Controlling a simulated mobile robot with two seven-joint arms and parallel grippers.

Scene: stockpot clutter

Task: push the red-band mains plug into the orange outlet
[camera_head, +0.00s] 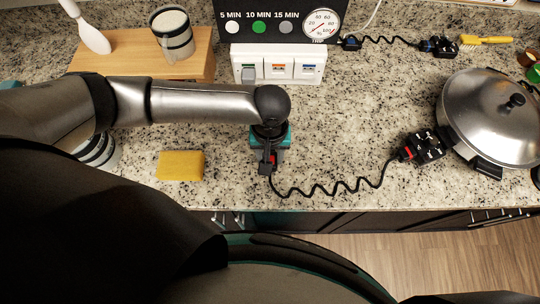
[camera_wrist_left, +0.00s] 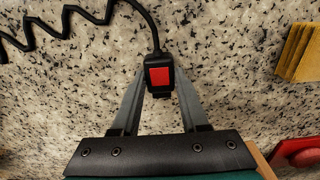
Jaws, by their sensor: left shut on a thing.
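The red-band mains plug (camera_wrist_left: 158,74) is black with a red patch; in the left wrist view it sits between the two fingertips. My left gripper (camera_head: 268,163) is shut on this plug, in front of the outlet panel and over the counter. The plug's coiled black cord runs right to a black block with a red mark (camera_head: 424,147). The orange outlet (camera_head: 279,68) is the middle of three in a white panel at the back, between a green-marked and a blue-marked one. The plug is apart from the panel. My right gripper is not in view.
A yellow sponge (camera_head: 181,165) lies left of the gripper. A lidded steel pot (camera_head: 492,118) stands at right. A blue-marked plug (camera_head: 350,42) and its cord lie right of the panel. A wooden box (camera_head: 130,56) carries a striped cup (camera_head: 172,34). Counter before the outlets is clear.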

